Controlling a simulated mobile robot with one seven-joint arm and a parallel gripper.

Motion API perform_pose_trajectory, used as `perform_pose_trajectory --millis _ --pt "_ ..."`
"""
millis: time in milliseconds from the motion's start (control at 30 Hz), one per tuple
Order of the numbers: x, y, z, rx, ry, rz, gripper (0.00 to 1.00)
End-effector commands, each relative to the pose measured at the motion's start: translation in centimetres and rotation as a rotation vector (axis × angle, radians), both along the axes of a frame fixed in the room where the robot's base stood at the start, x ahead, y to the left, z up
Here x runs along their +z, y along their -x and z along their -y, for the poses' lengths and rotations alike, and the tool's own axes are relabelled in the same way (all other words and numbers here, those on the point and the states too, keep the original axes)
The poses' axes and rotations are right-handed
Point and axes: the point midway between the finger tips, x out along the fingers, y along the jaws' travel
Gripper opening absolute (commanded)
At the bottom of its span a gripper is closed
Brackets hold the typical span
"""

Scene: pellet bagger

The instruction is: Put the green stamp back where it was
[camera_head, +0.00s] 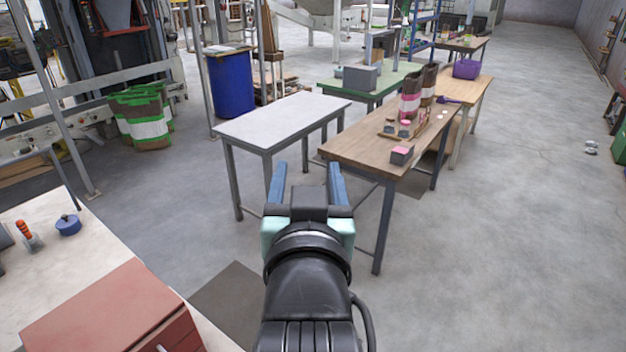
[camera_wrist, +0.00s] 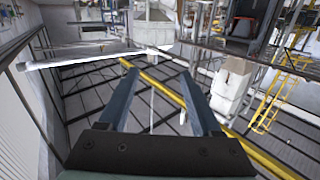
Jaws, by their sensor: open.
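My gripper (camera_head: 306,178) is open and empty, its two blue fingers apart, held up in front of the tables. It also shows in the wrist view (camera_wrist: 158,78), with nothing between the fingers. I cannot make out a green stamp in either view. The brown wooden table (camera_head: 350,149) carries a small tray (camera_head: 388,135) with several small items, too small to tell apart. A grey box with a pink top (camera_head: 402,154) sits near that table's front edge.
A bare white table (camera_head: 282,119) stands left of the wooden one. A worktop (camera_head: 100,245) at lower left holds an orange-handled item (camera_head: 26,231), a blue round item (camera_head: 68,225) and a red box (camera_head: 105,315). Open floor (camera_head: 510,230) lies to the right.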

Motion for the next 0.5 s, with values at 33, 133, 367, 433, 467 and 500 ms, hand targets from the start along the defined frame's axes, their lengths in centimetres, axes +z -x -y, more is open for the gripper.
perform_pose_trajectory --millis 33,133,367,433,467,500 --pt "5.4 1.0 0.3 -0.007 0.006 0.158 0.66" --pt "13.8 4.2 0.5 -0.015 0.019 0.427 0.66" --pt "23.8 11.5 0.6 -0.029 0.04 0.801 0.66" --pt "24.8 12.4 0.6 -0.031 0.043 0.842 0.66" --pt "25.0 12.7 0.6 -0.031 0.044 0.852 0.66" --pt "25.1 12.8 0.6 -0.031 0.044 0.858 0.66"
